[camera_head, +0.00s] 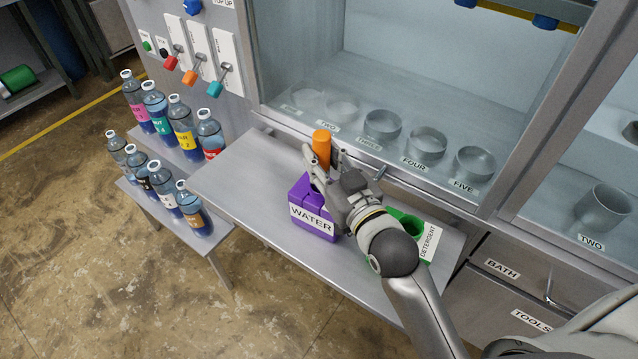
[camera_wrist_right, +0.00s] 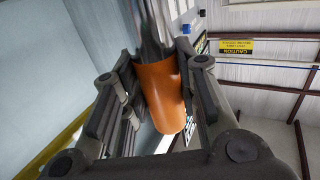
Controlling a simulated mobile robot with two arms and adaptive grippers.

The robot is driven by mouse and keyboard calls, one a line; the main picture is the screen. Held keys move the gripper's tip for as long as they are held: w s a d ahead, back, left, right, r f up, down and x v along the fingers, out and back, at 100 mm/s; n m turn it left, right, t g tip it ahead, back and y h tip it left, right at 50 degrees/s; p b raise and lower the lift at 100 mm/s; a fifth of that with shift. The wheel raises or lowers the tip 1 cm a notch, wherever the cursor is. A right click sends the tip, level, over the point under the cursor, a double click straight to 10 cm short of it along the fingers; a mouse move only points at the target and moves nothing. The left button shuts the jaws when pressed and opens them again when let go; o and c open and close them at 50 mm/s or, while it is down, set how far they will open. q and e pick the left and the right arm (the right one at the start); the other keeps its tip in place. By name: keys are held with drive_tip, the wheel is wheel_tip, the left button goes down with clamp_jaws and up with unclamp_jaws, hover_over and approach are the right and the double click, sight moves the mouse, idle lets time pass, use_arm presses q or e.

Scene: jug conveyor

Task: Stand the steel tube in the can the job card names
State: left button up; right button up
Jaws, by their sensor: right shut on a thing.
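My right gripper (camera_head: 324,162) is shut on the orange-ended steel tube (camera_head: 322,148), directly over the purple can. The tube stands near upright with its orange end up. In the right wrist view, the orange part (camera_wrist_right: 160,95) sits between my gripper's fingers (camera_wrist_right: 155,75), with grey metal beyond it. The purple can (camera_head: 315,227), labelled WATER, stands on the steel shelf. My gripper hides most of its mouth, so I cannot tell whether the tube's lower end is inside. A green can (camera_head: 411,222) beside a DETERGENT label is partly behind my right arm. I see no job card. My left gripper is out of view.
Several bottles with coloured labels (camera_head: 182,128) stand on a stepped stand at left. Glass dishes numbered up to FIVE (camera_head: 474,164) sit inside the cabinet behind the shelf. Coloured levers (camera_head: 218,82) are on the panel. The shelf's left part (camera_head: 240,175) is clear.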

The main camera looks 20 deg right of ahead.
drive_tip(key=shift+f, duration=0.5)
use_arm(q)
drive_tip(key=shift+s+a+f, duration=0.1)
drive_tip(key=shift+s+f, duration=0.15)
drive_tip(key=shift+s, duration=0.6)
use_arm(e)
drive_tip(key=shift+f, duration=1.9)
drive_tip(key=shift+f, duration=0.1)
drive_tip(key=o, duration=1.1)
use_arm(q)
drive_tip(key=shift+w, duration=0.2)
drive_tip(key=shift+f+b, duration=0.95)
drive_tip(key=shift+b, duration=0.1)
use_arm(e)
drive_tip(key=shift+s+d, duration=0.35)
drive_tip(key=shift+s, duration=1.65)
drive_tip(key=shift+s+d, duration=0.4)
drive_tip(key=shift+s, duration=1.55)
drive_tip(key=shift+s+d, duration=0.35)
drive_tip(key=shift+s, duration=1.65)
